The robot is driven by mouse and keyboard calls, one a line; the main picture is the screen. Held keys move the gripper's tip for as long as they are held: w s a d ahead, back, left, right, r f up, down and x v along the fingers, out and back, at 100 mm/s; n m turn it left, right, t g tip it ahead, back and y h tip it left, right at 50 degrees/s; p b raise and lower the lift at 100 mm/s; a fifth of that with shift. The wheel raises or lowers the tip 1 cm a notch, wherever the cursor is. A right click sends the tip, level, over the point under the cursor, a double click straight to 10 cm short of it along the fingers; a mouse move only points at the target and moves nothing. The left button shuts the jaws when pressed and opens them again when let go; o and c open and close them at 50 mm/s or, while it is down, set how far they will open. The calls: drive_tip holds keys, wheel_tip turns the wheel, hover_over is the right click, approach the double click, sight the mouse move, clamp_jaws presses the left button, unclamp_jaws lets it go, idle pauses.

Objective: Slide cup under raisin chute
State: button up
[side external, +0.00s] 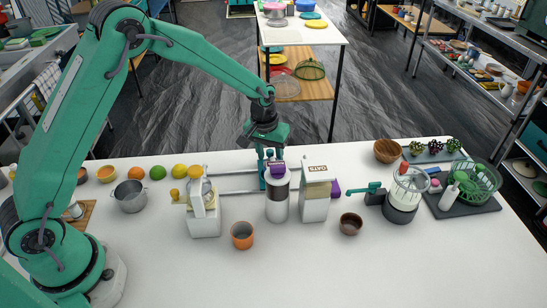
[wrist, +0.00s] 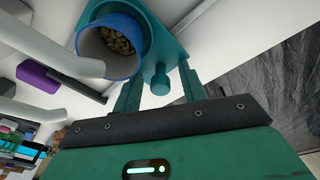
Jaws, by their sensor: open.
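In the wrist view, a blue cup (wrist: 110,45) holding brown pieces sits in a teal carriage (wrist: 172,45) on grey rails. The carriage has a teal knob (wrist: 160,82). My gripper (wrist: 161,76) is open, with one finger on each side of the knob; I cannot tell whether either touches it. In the side view, my gripper (side external: 264,156) points down behind a white cylindrical dispenser (side external: 278,207), and the cup is hidden. A white box dispenser labelled OATS (side external: 315,205) stands right of it, and a white-and-yellow dispenser (side external: 203,220) to its left. I cannot tell which is the raisin chute.
Two rails (side external: 235,191) run behind the dispensers. An orange cup (side external: 242,235) and a small brown bowl (side external: 350,224) stand in front. A metal pot (side external: 130,198) and fruit are at left; a blender-like machine (side external: 403,197) and dish rack are at right.

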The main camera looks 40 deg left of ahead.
drive_tip(key=shift+r, duration=3.5)
drive_tip(key=shift+r, duration=0.1)
drive_tip(key=shift+s+r, duration=0.15)
drive_tip(key=shift+r, duration=0.05)
drive_tip(key=s+a+r+m+t, duration=0.1)
drive_tip(key=s+a+r, duration=0.2)
drive_tip(key=s+r, duration=0.6)
drive_tip(key=s+a+r+m+t, duration=0.1)
drive_tip(key=s+a+r+t, duration=0.1)
drive_tip(key=s+r, duration=0.75)
drive_tip(key=s+a+f+m+t, duration=0.1)
drive_tip(key=s+f, duration=0.2)
drive_tip(key=s, duration=0.8)
drive_tip(key=shift+s+a, duration=0.25)
